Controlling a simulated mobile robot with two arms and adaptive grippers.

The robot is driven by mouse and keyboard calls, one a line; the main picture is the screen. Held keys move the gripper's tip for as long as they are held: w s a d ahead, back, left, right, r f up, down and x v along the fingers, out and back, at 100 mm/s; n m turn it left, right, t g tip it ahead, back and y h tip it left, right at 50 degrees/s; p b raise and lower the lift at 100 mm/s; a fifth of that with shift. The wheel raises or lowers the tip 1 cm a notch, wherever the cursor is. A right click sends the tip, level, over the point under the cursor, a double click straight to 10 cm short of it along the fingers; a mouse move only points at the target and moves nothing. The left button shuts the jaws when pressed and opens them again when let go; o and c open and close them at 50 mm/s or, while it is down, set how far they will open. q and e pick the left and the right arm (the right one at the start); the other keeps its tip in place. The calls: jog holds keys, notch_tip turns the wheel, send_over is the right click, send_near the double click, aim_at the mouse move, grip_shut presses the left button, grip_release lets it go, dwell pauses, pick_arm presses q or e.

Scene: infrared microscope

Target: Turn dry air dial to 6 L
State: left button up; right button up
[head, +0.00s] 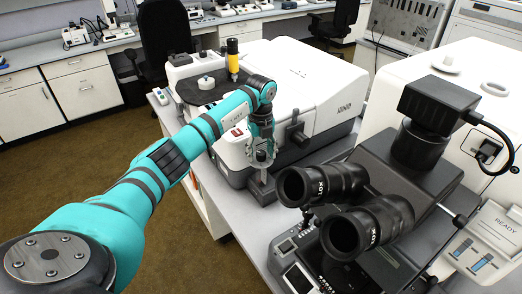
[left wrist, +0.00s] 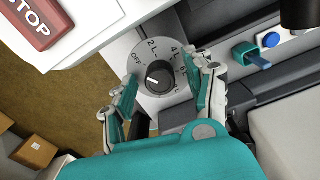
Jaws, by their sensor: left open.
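The dry air dial (left wrist: 158,75) shows in the left wrist view as a grey disc with a dark knob at its centre. Its labels OFF, 2 L and 4 L are readable, and a further label is partly hidden by a finger. A small white mark on the knob lies toward its left side, on the OFF side. My left gripper (left wrist: 166,88) is open, with one finger on each side of the dial. I cannot tell whether they touch it. In the head view the left gripper (head: 261,152) is at the front of the white instrument (head: 310,80). My right gripper is out of view.
A red STOP button (left wrist: 38,22) is at upper left in the wrist view. A blue button (left wrist: 271,40) and a teal lever (left wrist: 252,56) are right of the dial. The black microscope eyepieces (head: 355,225) stand right of my left arm.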

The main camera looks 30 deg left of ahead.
pick_arm(q)
grip_shut()
dwell(0.3)
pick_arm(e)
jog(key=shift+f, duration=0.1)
